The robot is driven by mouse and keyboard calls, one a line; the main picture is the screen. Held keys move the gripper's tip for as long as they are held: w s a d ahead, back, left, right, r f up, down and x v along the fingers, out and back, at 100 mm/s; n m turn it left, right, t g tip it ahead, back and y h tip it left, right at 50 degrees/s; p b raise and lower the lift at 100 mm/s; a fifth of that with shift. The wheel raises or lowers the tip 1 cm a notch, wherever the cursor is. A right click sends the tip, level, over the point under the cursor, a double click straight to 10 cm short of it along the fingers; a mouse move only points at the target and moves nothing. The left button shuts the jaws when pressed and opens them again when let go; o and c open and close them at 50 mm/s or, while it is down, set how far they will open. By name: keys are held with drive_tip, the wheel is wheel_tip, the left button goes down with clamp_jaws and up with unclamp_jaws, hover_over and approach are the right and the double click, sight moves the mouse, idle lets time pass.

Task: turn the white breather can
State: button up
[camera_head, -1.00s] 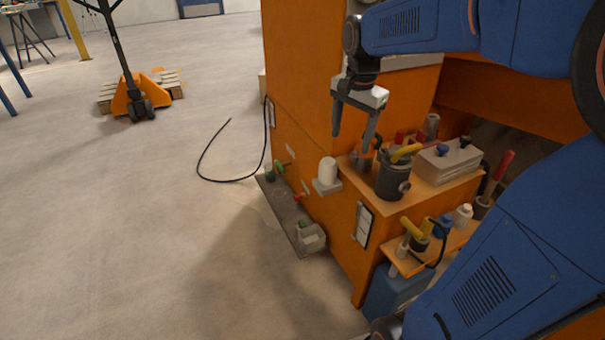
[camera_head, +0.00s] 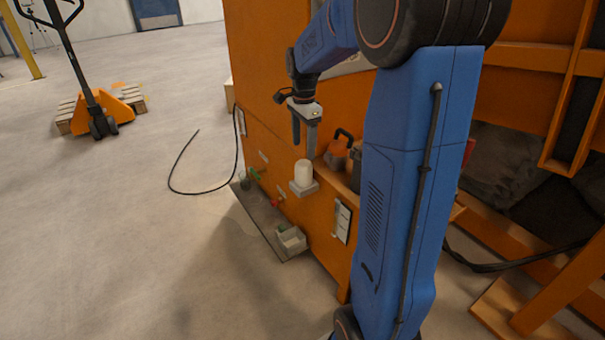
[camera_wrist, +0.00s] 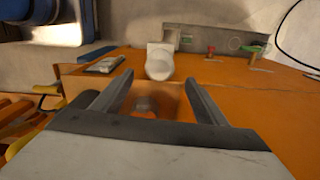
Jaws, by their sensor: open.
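The white breather can (camera_head: 303,172) stands upright on a small grey bracket (camera_head: 302,190) on the side of the orange machine. It also shows in the wrist view (camera_wrist: 159,62), beyond my fingertips and roughly centred between them. My gripper (camera_head: 303,141) points down, above the can and apart from it in the head view. In the wrist view my gripper (camera_wrist: 158,88) has its two fingers spread with nothing between them.
A grey ledge (camera_head: 262,222) with a small bin (camera_head: 291,241), a green-handled valve (camera_head: 254,175) and a red-handled valve (camera_head: 277,201) runs low beside the machine. A clipboard (camera_head: 341,221) hangs right of the can. A black cable (camera_head: 172,176) lies on open floor at left.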

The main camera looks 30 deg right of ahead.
sight(304, 173)
wheel_tip(304, 173, down, 12)
drive_tip(key=shift+r, duration=0.1)
idle(0.4)
drive_tip(key=c, duration=1.1)
